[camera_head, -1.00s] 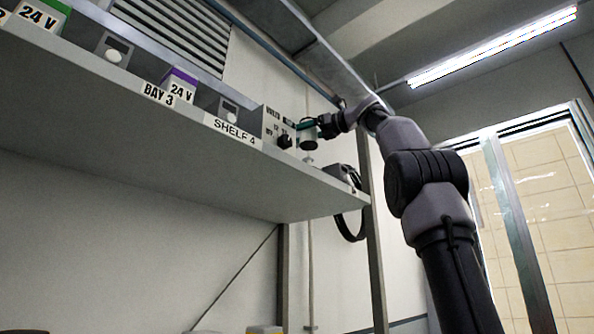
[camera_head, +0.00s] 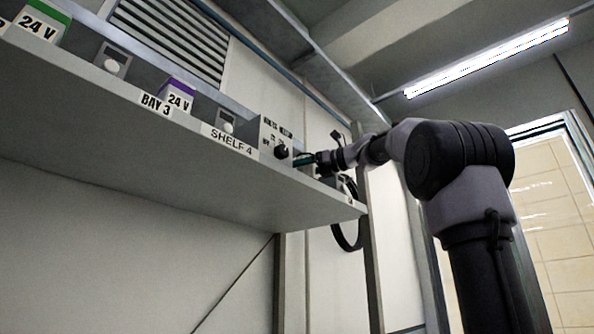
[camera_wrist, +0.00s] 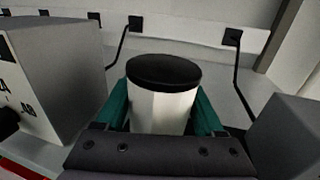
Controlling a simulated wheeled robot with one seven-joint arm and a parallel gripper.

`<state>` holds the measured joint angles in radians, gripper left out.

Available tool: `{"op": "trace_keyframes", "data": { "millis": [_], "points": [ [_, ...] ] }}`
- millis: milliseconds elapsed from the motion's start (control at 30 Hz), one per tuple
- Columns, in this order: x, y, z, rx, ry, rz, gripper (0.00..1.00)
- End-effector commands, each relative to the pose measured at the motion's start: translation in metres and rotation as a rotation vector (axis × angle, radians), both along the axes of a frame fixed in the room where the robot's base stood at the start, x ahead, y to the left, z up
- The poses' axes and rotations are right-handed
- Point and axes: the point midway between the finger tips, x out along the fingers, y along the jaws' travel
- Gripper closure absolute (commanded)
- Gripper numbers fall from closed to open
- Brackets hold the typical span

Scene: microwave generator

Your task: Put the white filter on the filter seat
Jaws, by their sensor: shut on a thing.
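The white filter (camera_wrist: 160,108), a white cylinder with a black top, stands upright between the teal fingers of my gripper (camera_wrist: 164,112) in the wrist view. My gripper is shut on it. In the head view my gripper (camera_head: 306,160) is low at the right end of the shelf, just right of the grey meter box. The filter is not clearly visible there. I cannot make out the filter seat in either view; the filter and my gripper hide what is below them.
The grey meter box (camera_head: 272,140) with a black knob stands close on the left; it also shows in the wrist view (camera_wrist: 58,72). A grey block (camera_wrist: 285,135) is close on the right. Black cables (camera_wrist: 236,70) hang behind from a white rail. The shelf (camera_head: 180,165) ends at a post.

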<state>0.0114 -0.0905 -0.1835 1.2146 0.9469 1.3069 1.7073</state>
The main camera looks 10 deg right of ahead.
Motion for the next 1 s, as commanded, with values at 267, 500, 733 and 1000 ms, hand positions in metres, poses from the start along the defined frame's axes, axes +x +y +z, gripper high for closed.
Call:
{"op": "trace_keyframes", "data": {
  "millis": [267,500,733,1000],
  "points": [
    [0.000,0.000,-0.003,0.001,-0.001,0.001,0.26],
    [0.000,0.000,-0.002,0.000,0.000,0.000,0.00],
    [-0.006,-0.007,0.001,0.000,0.000,-0.002,0.00],
    [-0.044,-0.050,0.001,0.000,-0.001,-0.003,0.00]
  ]
}}
